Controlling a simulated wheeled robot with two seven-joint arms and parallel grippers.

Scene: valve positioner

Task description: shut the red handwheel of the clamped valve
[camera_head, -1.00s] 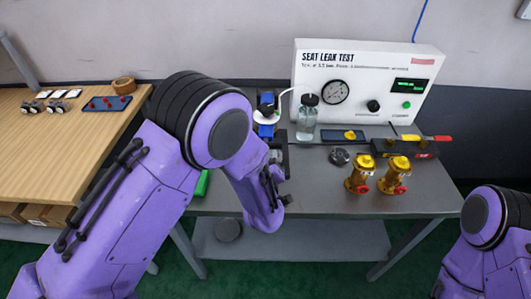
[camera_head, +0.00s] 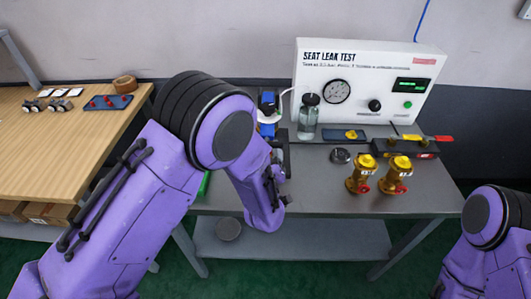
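A blue clamp fixture (camera_head: 267,104) stands on the grey bench behind my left arm, with a pale round part at its middle. My purple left arm covers its lower part and the space in front of it. I cannot make out a red handwheel on it. Two brass-yellow valves (camera_head: 360,174) (camera_head: 396,175) stand upright and unclamped on the right of the bench, each with a small red part low on its front. My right gripper is outside the picture; only part of my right arm shows at the lower right.
A seat leak test panel (camera_head: 366,85) stands at the bench's back, with a glass bottle (camera_head: 308,118) before it. A dark puck (camera_head: 340,155) and a black block with red and yellow handles (camera_head: 405,145) lie nearby. The grey bench (camera_head: 315,195) is clear at front centre. A wooden table (camera_head: 70,150) is left.

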